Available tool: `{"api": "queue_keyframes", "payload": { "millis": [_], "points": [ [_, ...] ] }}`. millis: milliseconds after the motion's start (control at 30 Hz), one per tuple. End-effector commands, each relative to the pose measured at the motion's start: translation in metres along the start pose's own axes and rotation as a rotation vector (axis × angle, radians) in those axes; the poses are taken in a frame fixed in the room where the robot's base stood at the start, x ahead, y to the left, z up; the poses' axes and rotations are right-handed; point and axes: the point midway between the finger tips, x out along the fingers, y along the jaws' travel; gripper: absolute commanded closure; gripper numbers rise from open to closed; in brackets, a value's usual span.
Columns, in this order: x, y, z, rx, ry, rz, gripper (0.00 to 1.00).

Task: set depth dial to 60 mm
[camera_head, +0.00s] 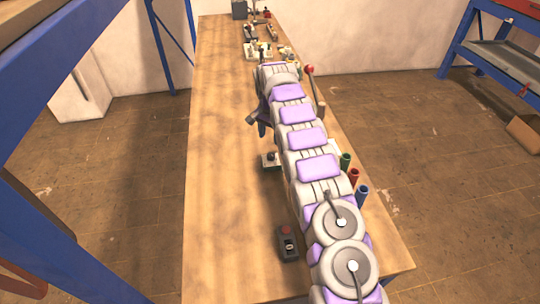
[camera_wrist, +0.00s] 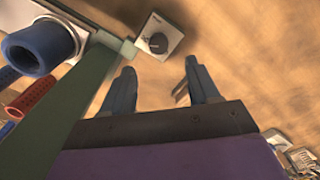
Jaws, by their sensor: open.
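In the wrist view a dark round dial (camera_wrist: 158,43) with a pointer mark sits on a small pale square plate, beyond my fingertips and slightly left of the middle. Its lettering and setting are too small to read. My gripper (camera_wrist: 160,80) is open and empty, its two fingers spread, with bare wood between and beyond them. The fingers look apart from the dial. In the head view my gripper (camera_head: 262,128) is partly hidden beside my arm. A small pale plate with a dark knob (camera_head: 270,156) shows on the table near it, perhaps the same dial.
A green bar (camera_wrist: 88,95) and a blue tube (camera_wrist: 40,47) lie close on the left of the wrist view. Green, red and blue cups (camera_head: 362,195) line the table's right side. A red-button box (camera_head: 287,243) stands nearer. The table's left side (camera_head: 220,180) is clear.

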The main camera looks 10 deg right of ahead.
Motion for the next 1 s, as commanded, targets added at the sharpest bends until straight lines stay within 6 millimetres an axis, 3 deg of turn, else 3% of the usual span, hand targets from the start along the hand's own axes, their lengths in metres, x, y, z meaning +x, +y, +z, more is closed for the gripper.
{"api": "queue_keyframes", "payload": {
  "millis": [33, 200, 500, 933, 1000],
  "points": [
    [0.014, 0.003, 0.0, 0.002, -0.006, 0.006, 0.4],
    [0.046, 0.002, -0.001, 0.001, -0.003, 0.002, 0.4],
    [0.089, 0.002, 0.0, 0.001, -0.003, 0.002, 0.4],
    [0.098, 0.002, 0.0, 0.001, -0.002, 0.001, 0.4],
    [0.098, 0.002, 0.0, 0.001, -0.002, 0.001, 0.44]
  ]
}}
